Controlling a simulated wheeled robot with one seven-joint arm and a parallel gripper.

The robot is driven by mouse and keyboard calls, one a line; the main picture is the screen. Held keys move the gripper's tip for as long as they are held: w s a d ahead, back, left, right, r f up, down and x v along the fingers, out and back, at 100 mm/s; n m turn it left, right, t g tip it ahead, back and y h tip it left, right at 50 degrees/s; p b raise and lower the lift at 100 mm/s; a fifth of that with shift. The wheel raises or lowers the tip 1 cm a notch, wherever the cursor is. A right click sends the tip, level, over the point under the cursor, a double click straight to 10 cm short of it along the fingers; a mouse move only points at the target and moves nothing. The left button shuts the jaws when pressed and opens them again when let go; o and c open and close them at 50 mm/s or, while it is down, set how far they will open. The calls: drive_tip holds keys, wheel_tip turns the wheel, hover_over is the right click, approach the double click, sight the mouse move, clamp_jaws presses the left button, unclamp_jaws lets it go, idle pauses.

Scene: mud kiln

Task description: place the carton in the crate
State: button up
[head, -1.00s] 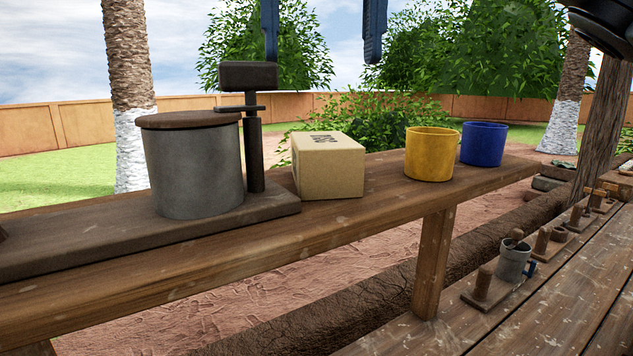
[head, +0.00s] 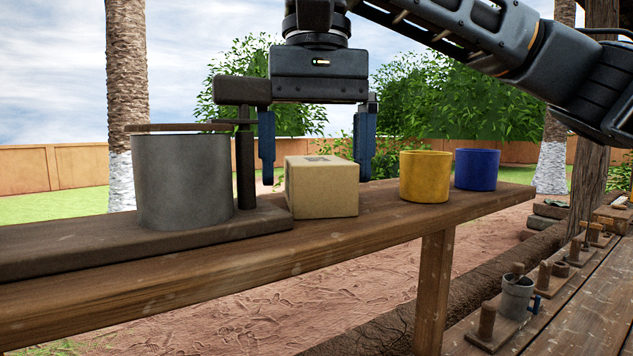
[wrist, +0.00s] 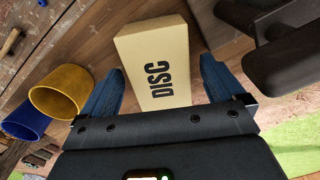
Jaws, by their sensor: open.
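The carton (head: 322,188) is a tan box standing on the wooden bench, between the grey pot and the yellow mug. In the wrist view the carton (wrist: 157,62) shows dark "DISC" lettering on its top. My gripper (head: 315,178) is open and points down over the carton. One blue finger is on each side of the box; in the wrist view the fingers (wrist: 160,85) flank it with a gap visible near the left one. I cannot tell whether either finger touches it. No crate is clearly visible in these views.
A grey pot (head: 182,180) with a dark stand (head: 245,160) is close on the carton's left. A yellow mug (head: 425,177) and a blue mug (head: 477,169) stand to its right. A lower wooden table (head: 565,310) at right holds small items.

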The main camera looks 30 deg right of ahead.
drive_tip(key=shift+f, duration=0.85)
drive_tip(key=c, duration=1.4)
drive_tip(key=shift+o, duration=0.2)
drive_tip(key=shift+r, duration=0.1)
